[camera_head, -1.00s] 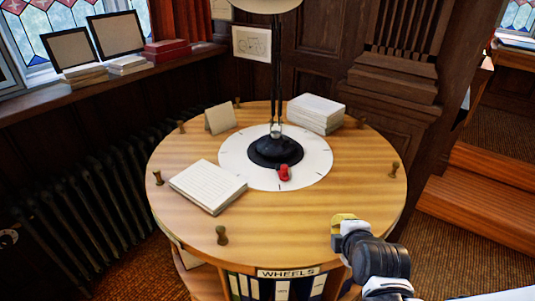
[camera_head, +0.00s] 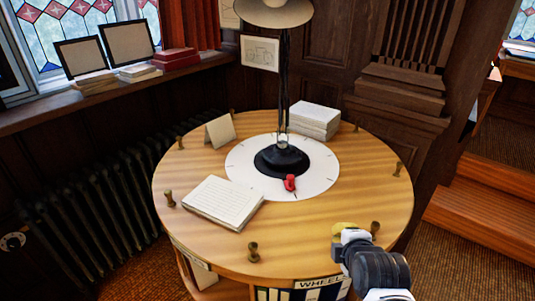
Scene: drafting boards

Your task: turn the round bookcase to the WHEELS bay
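The round bookcase (camera_head: 330,225) has a wooden top with several small brass pegs around its rim. Its WHEELS label (camera_head: 320,283) is on the front edge, right of centre, above upright books; its right end is close to my arm. A red pointer (camera_head: 290,183) sits at the front of the black lamp base, over a white dial (camera_head: 240,165). The finger opening is not clear.
On the top are an open-looking paper stack (camera_head: 223,202), a folded card (camera_head: 219,131), a paper pile (camera_head: 315,120) and a tall lamp (camera_head: 283,80). A radiator (camera_head: 110,200) stands at left. Wooden steps (camera_head: 480,215) are at right, with carpet in front.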

